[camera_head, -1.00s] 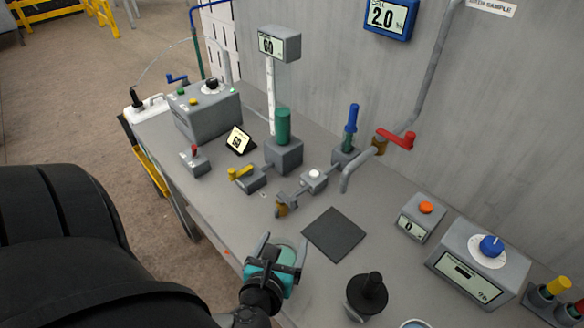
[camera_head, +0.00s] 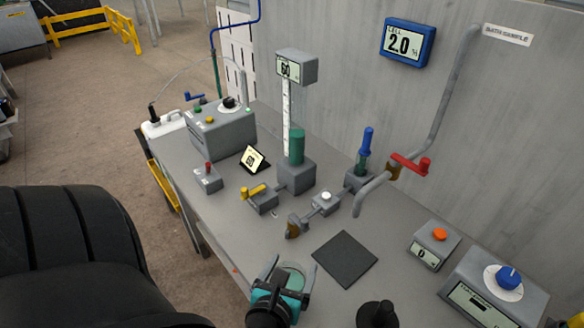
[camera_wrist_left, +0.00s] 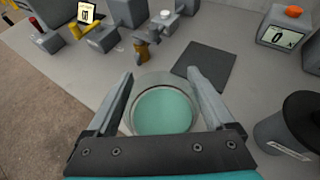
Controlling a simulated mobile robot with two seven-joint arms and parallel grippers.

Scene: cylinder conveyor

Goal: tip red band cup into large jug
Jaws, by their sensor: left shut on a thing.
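My left gripper (camera_head: 289,271) is over the front edge of the bench. It is shut on a round clear vessel holding teal liquid (camera_head: 291,279), with one finger on each side. In the left wrist view the vessel (camera_wrist_left: 163,110) shows from above, its liquid surface in the middle of the rim. No red band shows on it; its sides are mostly hidden by the gripper. I cannot pick out a large jug in these views. My right gripper is not in view.
A dark square mat (camera_head: 345,259) lies just beyond the vessel. Behind are a yellow-handled valve (camera_head: 262,200), a pipe with a red handle (camera_head: 411,164) and a small scale (camera_head: 435,246). Bare bench lies around the mat.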

